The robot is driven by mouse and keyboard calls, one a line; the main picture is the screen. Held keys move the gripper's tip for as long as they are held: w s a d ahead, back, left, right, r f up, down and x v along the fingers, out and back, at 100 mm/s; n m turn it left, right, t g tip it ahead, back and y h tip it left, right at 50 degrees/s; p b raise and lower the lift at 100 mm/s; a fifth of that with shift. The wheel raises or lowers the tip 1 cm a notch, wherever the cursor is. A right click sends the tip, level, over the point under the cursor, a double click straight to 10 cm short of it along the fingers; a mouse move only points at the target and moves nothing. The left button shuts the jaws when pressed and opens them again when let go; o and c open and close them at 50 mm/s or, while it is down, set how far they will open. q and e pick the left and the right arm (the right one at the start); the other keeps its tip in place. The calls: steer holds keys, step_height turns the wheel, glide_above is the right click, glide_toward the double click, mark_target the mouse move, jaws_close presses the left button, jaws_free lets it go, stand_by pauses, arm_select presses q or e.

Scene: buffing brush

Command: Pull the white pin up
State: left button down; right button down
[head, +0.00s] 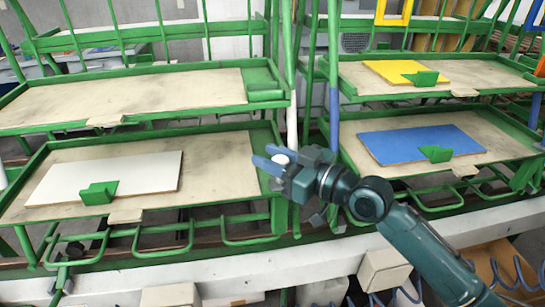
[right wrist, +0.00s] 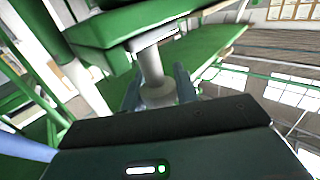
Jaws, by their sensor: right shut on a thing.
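The white pin (head: 281,158) shows as a small white knob at the right end of the lower left green frame in the head view. My right gripper (head: 268,160) is at the pin, its bluish fingers on either side of it and shut on it. In the right wrist view the pin (right wrist: 152,68) is a pale shaft with a wider end (right wrist: 158,95) between the fingers (right wrist: 158,90). The shaft runs to the underside of a green part (right wrist: 135,22). My left gripper is in neither view.
A white board (head: 105,178) lies on the lower left shelf and a blue board (head: 420,144) on the lower right one. A yellow board (head: 400,72) lies on the upper right shelf. Green uprights and a white post (head: 292,120) stand close behind my right gripper.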

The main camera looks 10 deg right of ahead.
steer(key=shift+r, duration=0.3)
steer(key=c, duration=1.1)
jaws_free()
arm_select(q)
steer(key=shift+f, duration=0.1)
arm_select(e)
steer(key=shift+o, duration=0.2)
steer(key=shift+f, duration=0.1)
steer(key=shift+d, duration=0.1)
steer(key=shift+s+d+f, duration=0.1)
steer(key=shift+s+d, duration=0.15)
arm_select(q)
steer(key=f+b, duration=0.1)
steer(key=b, duration=0.1)
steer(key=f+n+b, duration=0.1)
steer(key=b, duration=0.1)
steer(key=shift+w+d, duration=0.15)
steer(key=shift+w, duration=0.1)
arm_select(e)
steer(key=v, duration=1.2)
steer(key=shift+s, duration=0.15)
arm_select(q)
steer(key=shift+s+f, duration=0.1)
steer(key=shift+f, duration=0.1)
